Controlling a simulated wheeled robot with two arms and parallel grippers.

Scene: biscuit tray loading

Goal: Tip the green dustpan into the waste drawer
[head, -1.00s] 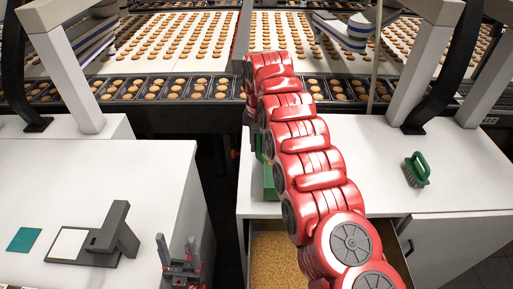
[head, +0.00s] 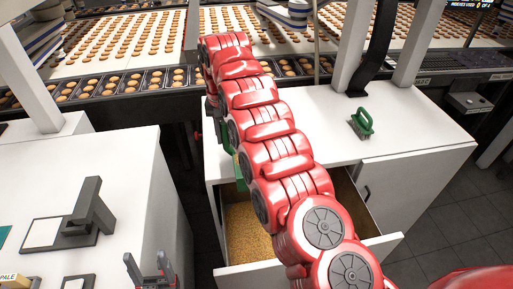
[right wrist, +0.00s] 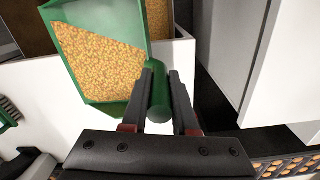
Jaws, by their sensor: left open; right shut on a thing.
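The green dustpan (right wrist: 141,20) fills the upper left of the right wrist view, with a layer of yellow-orange crumbs (right wrist: 100,62) in its pan. My right gripper (right wrist: 158,88) is shut around its green handle (right wrist: 159,104). In the head view my red right arm hides that gripper and most of the dustpan; a green strip (head: 242,170) shows beside the arm. The waste drawer (head: 245,276) stands open below, with yellow crumbs (head: 248,230) inside; my arm covers part of it. My left gripper (head: 147,264) is open and empty at the lower left edge.
A green brush (head: 361,124) lies on the white counter (head: 410,125) to the right. A dark stand with a white plate (head: 42,232) is on the left counter. Conveyors with biscuits (head: 145,82) run behind. A dark gap separates the counters.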

